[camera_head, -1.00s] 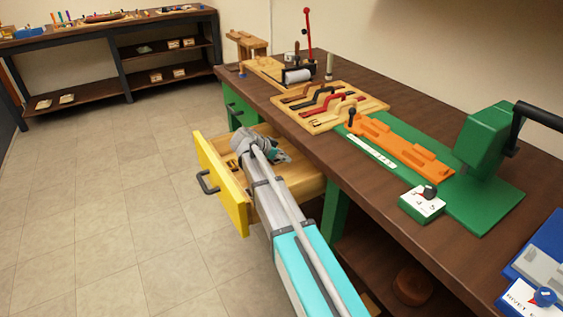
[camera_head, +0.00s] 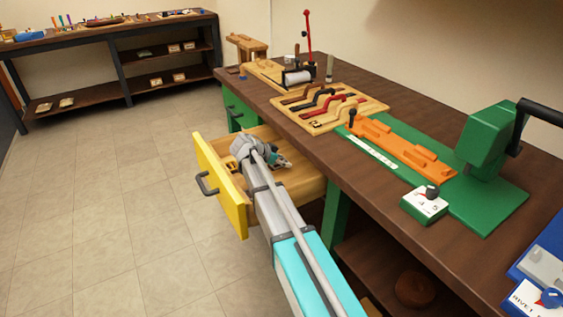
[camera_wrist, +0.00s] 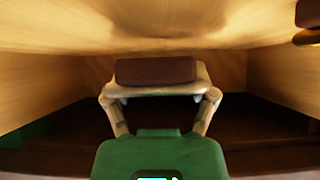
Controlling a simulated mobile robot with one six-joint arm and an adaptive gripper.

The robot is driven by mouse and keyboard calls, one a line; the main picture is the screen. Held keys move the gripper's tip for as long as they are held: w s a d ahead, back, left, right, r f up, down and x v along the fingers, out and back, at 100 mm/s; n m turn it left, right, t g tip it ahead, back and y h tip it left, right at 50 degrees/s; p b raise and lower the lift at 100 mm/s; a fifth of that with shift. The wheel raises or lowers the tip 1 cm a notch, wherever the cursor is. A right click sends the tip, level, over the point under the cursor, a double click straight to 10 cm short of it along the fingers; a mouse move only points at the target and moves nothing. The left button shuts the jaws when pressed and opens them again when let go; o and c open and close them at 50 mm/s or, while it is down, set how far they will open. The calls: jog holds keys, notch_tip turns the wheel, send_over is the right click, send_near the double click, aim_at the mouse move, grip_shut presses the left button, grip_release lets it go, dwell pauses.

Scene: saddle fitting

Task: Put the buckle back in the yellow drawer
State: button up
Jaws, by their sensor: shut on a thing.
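The yellow drawer (camera_head: 219,184) is pulled out from the green-framed bench, and its wooden floor shows in the head view. My gripper (camera_head: 281,161) is inside the drawer's outline, toward its bench side, at the end of my arm. In the wrist view my gripper (camera_wrist: 155,92) has its pale fingers shut on a brown block-like piece, seemingly the buckle (camera_wrist: 155,70). Its full shape is hidden. Pale wooden surfaces surround the fingers there. I cannot tell whether the piece touches the drawer floor.
A dark bench top (camera_head: 355,180) overhangs the drawer's right side. It carries a wooden board (camera_head: 330,108) of strap-like tools and a green machine (camera_head: 487,140). A brown piece (camera_wrist: 307,16) shows at the wrist view's upper right. The tiled floor left of the drawer is clear.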

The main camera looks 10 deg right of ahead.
jog(key=shift+f, duration=0.1)
jog(key=o, duration=1)
jog(key=shift+o, duration=0.2)
jog(key=shift+r, duration=0.2)
jog(key=shift+r+p, duration=0.65)
jog(key=shift+p, duration=0.15)
jog(key=p+v, duration=0.3)
jog(key=v, duration=0.3)
jog(key=shift+f+p, duration=0.1)
jog(key=shift+p, duration=0.2)
jog(key=shift+s+a+r+p, duration=0.15)
jog(key=shift+a+r+p, duration=0.15)
jog(key=shift+a, duration=0.3)
